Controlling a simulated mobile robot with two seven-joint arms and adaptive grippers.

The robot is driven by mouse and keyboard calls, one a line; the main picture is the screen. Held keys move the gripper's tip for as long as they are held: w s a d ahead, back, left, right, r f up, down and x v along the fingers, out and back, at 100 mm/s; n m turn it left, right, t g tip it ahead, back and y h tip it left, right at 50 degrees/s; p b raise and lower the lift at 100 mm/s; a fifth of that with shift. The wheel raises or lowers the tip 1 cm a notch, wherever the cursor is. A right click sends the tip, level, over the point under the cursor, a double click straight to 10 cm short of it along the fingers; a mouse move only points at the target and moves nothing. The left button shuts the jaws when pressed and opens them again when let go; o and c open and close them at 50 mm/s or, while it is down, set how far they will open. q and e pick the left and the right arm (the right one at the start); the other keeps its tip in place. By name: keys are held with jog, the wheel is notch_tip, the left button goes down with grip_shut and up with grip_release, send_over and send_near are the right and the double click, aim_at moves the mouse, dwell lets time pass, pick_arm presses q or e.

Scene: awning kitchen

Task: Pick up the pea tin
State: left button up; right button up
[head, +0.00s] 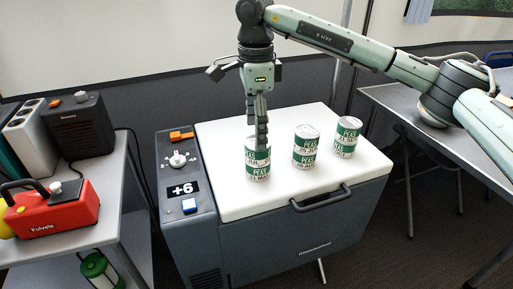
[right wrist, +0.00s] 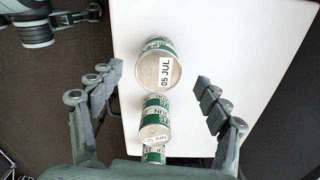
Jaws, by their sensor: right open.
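Three green-and-white pea tins stand upright in a slanting row on a white lid: a left tin (head: 257,163), a middle tin (head: 305,146) and a right tin (head: 347,136). My right gripper (head: 260,135) points down at the left tin, its fingers overlapping that tin's top in the head view. In the right wrist view my right gripper (right wrist: 158,78) is open and empty, fingers apart on both sides of the row. There a tin marked 05 JUL (right wrist: 158,68) looks largest, with a second tin (right wrist: 155,118) below and a third (right wrist: 153,153) partly hidden.
The white lid (head: 220,205) tops a grey cool box with a front handle (head: 320,200) and a control panel (head: 180,190). A side table at left holds a red Pulveta device (head: 52,208) and a dark box (head: 78,125). Another grey table (head: 400,105) stands right, under my right arm.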

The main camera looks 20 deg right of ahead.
jog(key=f, duration=0.5)
jog(key=shift+s+d+p, duration=0.1)
jog(key=shift+d+p, duration=0.1)
jog(key=shift+p, duration=0.15)
jog(key=shift+r, duration=0.1)
jog(key=c, duration=1.3)
pick_arm(q)
jog(key=shift+x, duration=0.8)
pick_arm(e)
jog(key=shift+c, duration=0.2)
pick_arm(q)
jog(key=shift+s+d, duration=0.1)
jog(key=shift+d, duration=0.05)
pick_arm(e)
jog(key=shift+r, duration=0.1)
